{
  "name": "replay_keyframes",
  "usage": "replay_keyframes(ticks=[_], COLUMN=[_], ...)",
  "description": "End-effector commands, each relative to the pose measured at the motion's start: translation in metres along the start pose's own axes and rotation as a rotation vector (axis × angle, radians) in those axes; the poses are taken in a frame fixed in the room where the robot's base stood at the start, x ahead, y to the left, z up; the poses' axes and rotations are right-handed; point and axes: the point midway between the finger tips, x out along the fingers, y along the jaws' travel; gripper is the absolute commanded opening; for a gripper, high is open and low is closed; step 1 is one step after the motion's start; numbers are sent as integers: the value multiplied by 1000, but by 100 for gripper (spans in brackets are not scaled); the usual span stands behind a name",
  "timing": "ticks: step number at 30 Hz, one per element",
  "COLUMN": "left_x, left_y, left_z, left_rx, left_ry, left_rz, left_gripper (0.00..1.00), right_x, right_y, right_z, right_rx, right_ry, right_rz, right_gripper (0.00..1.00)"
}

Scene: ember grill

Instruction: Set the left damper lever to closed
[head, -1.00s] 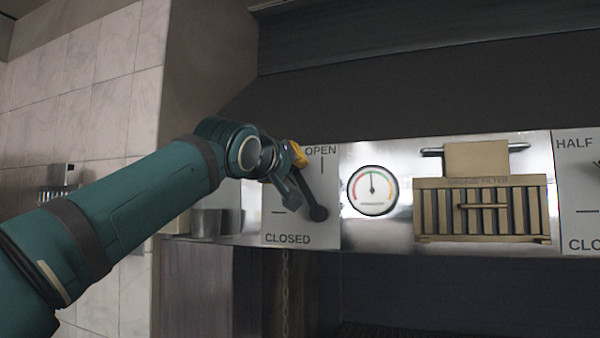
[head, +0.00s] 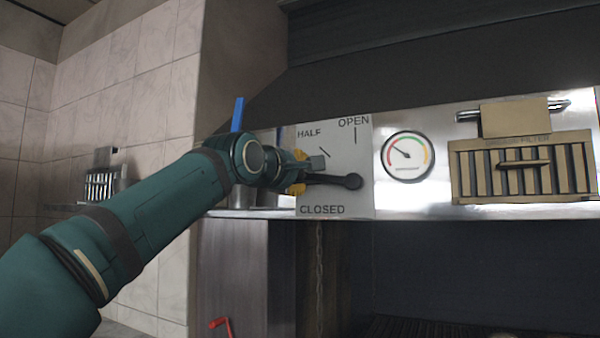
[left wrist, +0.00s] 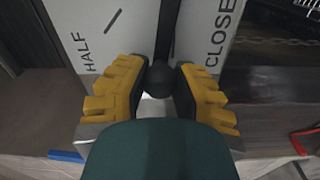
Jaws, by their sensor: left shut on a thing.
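The left damper lever (head: 335,180) is a dark bar on a white plate (head: 345,203) marked OPEN, HALF and CLOSED. It lies nearly level, pointing left from its round pivot, above the word CLOSED. In the left wrist view, my left gripper (left wrist: 160,88) is shut on the lever's dark round knob (left wrist: 160,76), and the lever's bar (left wrist: 167,30) runs up between HALF and CLOSED. My right gripper is not in view.
A round gauge (head: 408,157) and a tan slatted grease filter (head: 522,168) are to the right of the plate on the steel panel. A tiled wall and a corner column stand at the left. A red handle (head: 220,323) shows below.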

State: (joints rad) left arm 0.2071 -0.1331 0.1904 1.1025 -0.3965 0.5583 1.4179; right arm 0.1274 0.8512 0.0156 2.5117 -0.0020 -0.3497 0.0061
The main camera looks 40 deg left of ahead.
Motion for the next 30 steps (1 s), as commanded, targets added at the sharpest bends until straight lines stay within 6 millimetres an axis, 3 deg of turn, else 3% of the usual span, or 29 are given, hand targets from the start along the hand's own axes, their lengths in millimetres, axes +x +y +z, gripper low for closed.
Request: replay_keyframes(ticks=[10,27,28,30], left_x=[0,1,1,1], left_y=[-16,-19,-20,-19], left_z=[2,4,4,4], left_rx=[-150,-179,-179,-178], left_ry=[-3,-5,-5,-5], left_rz=[-1,-5,-6,-6], left_gripper=[0,0,31,56], right_x=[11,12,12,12], right_y=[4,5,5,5], right_z=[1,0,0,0], right_rx=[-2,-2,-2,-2], right_ry=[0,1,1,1], right_rz=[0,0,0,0], right_gripper=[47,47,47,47])
